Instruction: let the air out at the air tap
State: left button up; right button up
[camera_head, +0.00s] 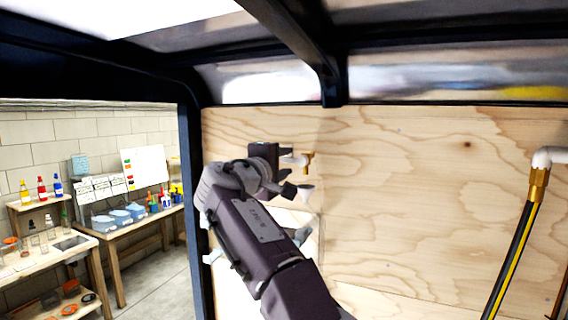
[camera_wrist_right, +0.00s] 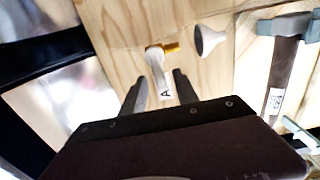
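The air tap (camera_head: 308,160) is a small brass fitting on a white pipe stub on the plywood wall, just right of my right gripper in the head view. In the right wrist view its brass part (camera_wrist_right: 172,48) and white elbow show ahead of the fingers. A white piece marked "A" (camera_wrist_right: 164,92) extends from the elbow down between my right gripper's (camera_wrist_right: 159,77) two dark fingers. The fingers are apart, one on each side of it; whether either touches it I cannot tell. My left gripper is not in view.
A pale funnel (camera_head: 307,193) is close beside the tap, also in the wrist view (camera_wrist_right: 208,41). A brass-ended black and yellow hose (camera_head: 522,235) hangs at right. Workbenches (camera_head: 140,222) stand outside, left.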

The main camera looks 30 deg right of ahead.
jog(key=shift+s+a+f, duration=0.1)
jog(key=shift+s+a, duration=0.05)
jog(key=shift+a, duration=0.15)
jog(key=b+v, duration=0.3)
jog(key=v, duration=0.5)
jog(key=shift+s, duration=0.25)
jog(key=w+a+f+n+g+y+b, duration=0.15)
jog(key=f+y, duration=0.25)
jog(key=f, duration=1.4)
jog(key=w+a+f+n+g+y+b, duration=0.15)
jog(key=f+y, duration=0.25)
jog(key=f, duration=1.3)
jog(key=s+a+f+m+g+y+b, duration=0.1)
jog(key=s+f+m, duration=0.4)
jog(key=s+f, duration=0.6)
jog(key=s+a+f+m+g+y+b, duration=0.1)
jog(key=s+f+m+g+y+b, duration=0.2)
jog(key=s+f, duration=0.9)
notch_tip(320, 180, down, 6)
jog(key=m+g+y, duration=0.2)
jog(key=m+g, duration=0.1)
jog(key=shift+s, duration=0.2)
